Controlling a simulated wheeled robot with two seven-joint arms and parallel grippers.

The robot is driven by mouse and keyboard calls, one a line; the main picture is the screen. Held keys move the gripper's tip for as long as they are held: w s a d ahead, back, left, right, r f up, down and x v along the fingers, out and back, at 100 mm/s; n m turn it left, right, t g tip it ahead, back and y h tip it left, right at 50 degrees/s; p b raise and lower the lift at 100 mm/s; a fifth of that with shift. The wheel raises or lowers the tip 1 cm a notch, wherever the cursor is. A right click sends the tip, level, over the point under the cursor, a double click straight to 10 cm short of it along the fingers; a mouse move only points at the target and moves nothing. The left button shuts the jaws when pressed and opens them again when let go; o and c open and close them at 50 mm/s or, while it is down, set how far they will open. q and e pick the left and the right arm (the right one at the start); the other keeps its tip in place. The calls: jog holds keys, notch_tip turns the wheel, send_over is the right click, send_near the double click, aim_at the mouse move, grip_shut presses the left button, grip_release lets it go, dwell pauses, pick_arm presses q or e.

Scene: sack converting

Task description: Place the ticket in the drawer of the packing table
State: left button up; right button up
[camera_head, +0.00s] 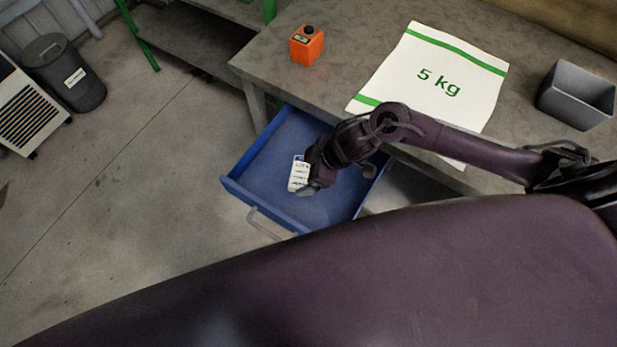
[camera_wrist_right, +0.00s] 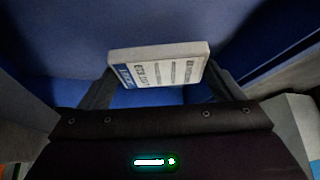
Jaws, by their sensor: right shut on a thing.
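The ticket (camera_head: 298,174) is a small white card with dark print and a blue band. My right gripper (camera_head: 313,180) is shut on it and holds it over the open blue drawer (camera_head: 258,180) of the packing table (camera_head: 337,82). In the right wrist view, the ticket (camera_wrist_right: 158,66) sits between the two fingers of my right gripper (camera_wrist_right: 165,88), with blue drawer surfaces behind it. I cannot tell how high the ticket is above the drawer floor. The drawer is pulled out and looks empty apart from my gripper. My left gripper is out of view.
A white sack marked 5 kg (camera_head: 436,78) lies on the table. An orange bottle (camera_head: 307,46) stands near the table's left end, and a grey bin (camera_head: 577,94) stands at the right. A dark trash can (camera_head: 66,73) stands on the floor, which is clear left of the drawer.

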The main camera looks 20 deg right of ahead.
notch_tip(320, 180, down, 4)
jog(key=shift+f+b, duration=0.1)
jog(key=shift+b, duration=0.2)
jog(key=shift+f, duration=0.1)
jog(key=shift+f, duration=0.2)
jog(key=o, duration=0.8)
jog(key=shift+r, duration=0.1)
jog(key=shift+r, duration=0.2)
jog(key=p+v, duration=0.1)
jog(key=v, duration=1.1)
